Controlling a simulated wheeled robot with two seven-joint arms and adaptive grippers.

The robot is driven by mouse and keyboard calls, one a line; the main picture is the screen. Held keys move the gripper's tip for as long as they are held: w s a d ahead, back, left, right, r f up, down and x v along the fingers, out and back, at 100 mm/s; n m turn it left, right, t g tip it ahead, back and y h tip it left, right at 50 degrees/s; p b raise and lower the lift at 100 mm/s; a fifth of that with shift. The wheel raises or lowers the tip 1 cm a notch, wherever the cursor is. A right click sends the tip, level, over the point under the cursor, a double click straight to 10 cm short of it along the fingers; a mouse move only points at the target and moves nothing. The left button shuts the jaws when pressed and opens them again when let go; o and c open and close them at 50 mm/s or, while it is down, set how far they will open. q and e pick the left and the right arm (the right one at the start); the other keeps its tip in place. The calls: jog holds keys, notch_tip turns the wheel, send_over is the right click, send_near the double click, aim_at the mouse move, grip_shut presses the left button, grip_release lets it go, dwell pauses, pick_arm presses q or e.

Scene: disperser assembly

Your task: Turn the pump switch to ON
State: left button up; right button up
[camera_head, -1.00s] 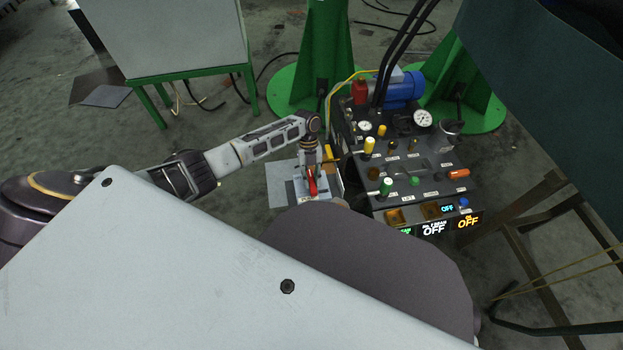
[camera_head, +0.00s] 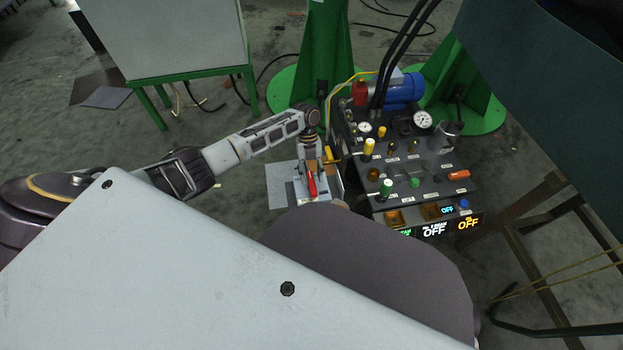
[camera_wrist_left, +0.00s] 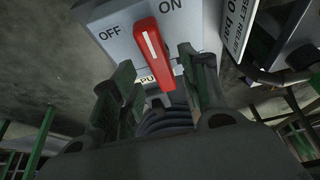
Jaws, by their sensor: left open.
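The pump switch shows in the left wrist view as a red handle (camera_wrist_left: 152,50) with a white line, on a grey plate (camera_wrist_left: 119,42) marked OFF at the left and ON at the right. The handle lies between the two marks. In the head view the red handle (camera_head: 312,186) is beside the left edge of the black control panel. My left gripper (camera_wrist_left: 158,64) is open, with its fingertips on either side of the handle's near end. I cannot tell whether they touch it. In the head view the gripper (camera_head: 312,163) is just behind the handle. My right gripper is not in view.
The black panel (camera_head: 427,178) with knobs, gauges and lit OFF displays (camera_head: 434,230) stands right of the switch. A blue motor (camera_head: 404,88) and green column bases are behind. A white box on a green frame (camera_head: 186,76) stands at the back left.

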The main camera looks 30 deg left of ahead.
pick_arm(q)
jog(key=v, duration=0.9)
jog(key=shift+r, duration=0.1)
dwell(0.5)
